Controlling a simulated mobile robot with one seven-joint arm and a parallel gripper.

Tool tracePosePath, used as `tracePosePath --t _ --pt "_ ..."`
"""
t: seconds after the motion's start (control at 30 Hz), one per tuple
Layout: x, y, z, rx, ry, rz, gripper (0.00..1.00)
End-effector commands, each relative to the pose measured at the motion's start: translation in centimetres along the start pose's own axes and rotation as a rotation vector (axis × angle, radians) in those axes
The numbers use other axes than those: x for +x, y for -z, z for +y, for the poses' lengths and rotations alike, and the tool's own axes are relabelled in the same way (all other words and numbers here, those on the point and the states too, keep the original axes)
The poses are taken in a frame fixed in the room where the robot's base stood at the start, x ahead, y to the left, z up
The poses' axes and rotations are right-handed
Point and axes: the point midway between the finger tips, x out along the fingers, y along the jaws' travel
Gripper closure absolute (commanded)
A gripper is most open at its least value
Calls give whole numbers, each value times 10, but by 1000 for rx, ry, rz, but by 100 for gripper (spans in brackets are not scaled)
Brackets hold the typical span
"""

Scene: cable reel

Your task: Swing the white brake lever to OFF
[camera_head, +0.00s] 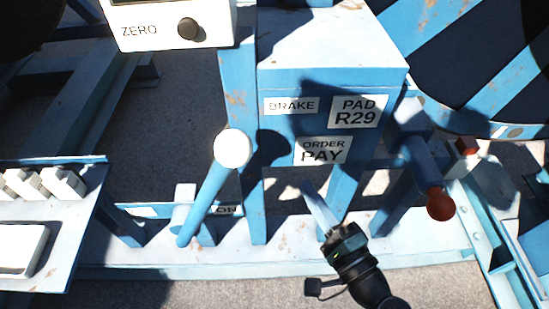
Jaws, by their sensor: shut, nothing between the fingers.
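The brake lever (207,200) has a blue shaft and a round white knob (232,148). It leans up and to the right from its pivot on the low blue frame. An ON label (227,210) sits just right of the shaft's lower part. No OFF label can be read in this view. A BRAKE label (291,106) is on the blue box. My gripper (308,190) comes in from the lower right, with its fingers shut and empty. It is in front of the box, right of the lever and apart from it in the picture.
The blue box (335,82) also carries PAD R29 and ORDER PAY signs. A second lever with a red knob (440,203) stands at right. A white ZERO panel (175,22) is above. A blue-edged tray (75,225) with white blocks is at left. Blue posts stand behind my gripper.

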Motion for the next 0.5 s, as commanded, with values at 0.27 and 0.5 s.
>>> tracePosePath --t 0.27,0.5 --pt "40 -1 -3 0 1 -4 100" --pt "92 -1 -3 0 1 -4 100"
